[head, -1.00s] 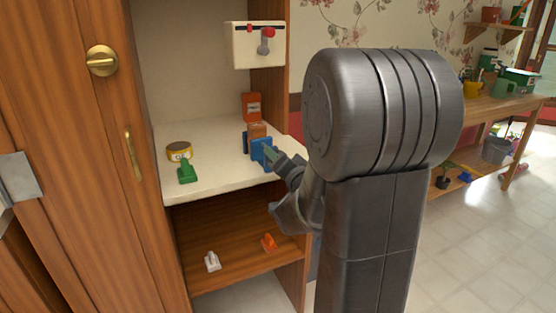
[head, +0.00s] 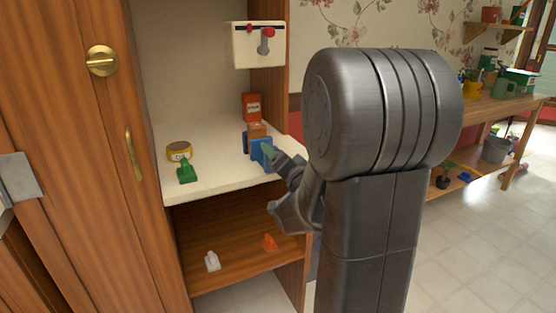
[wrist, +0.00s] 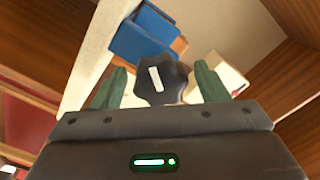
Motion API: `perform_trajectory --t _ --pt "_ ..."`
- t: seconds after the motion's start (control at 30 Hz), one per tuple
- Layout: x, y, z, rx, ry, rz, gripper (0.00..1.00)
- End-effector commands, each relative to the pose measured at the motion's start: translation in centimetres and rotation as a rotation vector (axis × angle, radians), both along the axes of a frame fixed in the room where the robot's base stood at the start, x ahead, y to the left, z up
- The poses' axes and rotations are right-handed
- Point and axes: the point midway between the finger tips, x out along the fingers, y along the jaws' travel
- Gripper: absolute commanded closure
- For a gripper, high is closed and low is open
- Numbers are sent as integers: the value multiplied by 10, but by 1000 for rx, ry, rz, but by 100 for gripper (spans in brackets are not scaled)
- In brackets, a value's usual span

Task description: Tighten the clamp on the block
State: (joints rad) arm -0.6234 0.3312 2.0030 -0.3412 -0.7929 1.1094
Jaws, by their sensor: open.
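The blue clamp (head: 262,152) stands on the white cabinet counter, and the brown wooden block (head: 258,130) shows just behind and above its blue jaw. In the wrist view the blue clamp body (wrist: 148,35) is at the top, with a small part of the block (wrist: 180,46) beside it. The clamp's dark lobed knob (wrist: 162,80) with a white mark faces the wrist camera. My gripper (wrist: 160,88) is open, its two green fingers on either side of the knob. In the head view my gripper (head: 271,152) is right against the clamp, and the knob is hidden.
An orange box (head: 252,106) stands behind the clamp. A yellow tape roll (head: 179,151) and a green object (head: 187,171) are on the counter's left. A white wall box (head: 257,46) with a red knob hangs above. The lower shelf (head: 235,250) holds a white and an orange item.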

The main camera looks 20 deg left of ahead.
Motion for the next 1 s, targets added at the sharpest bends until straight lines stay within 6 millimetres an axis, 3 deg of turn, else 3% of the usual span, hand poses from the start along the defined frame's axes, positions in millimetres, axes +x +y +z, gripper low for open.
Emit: perform_trajectory --t 0.27,0.7,1.0 --pt "-14 -17 1 0 0 -1 32" --pt "-76 -90 1 0 0 -3 32" --pt "-90 -105 0 -1 0 -1 32"
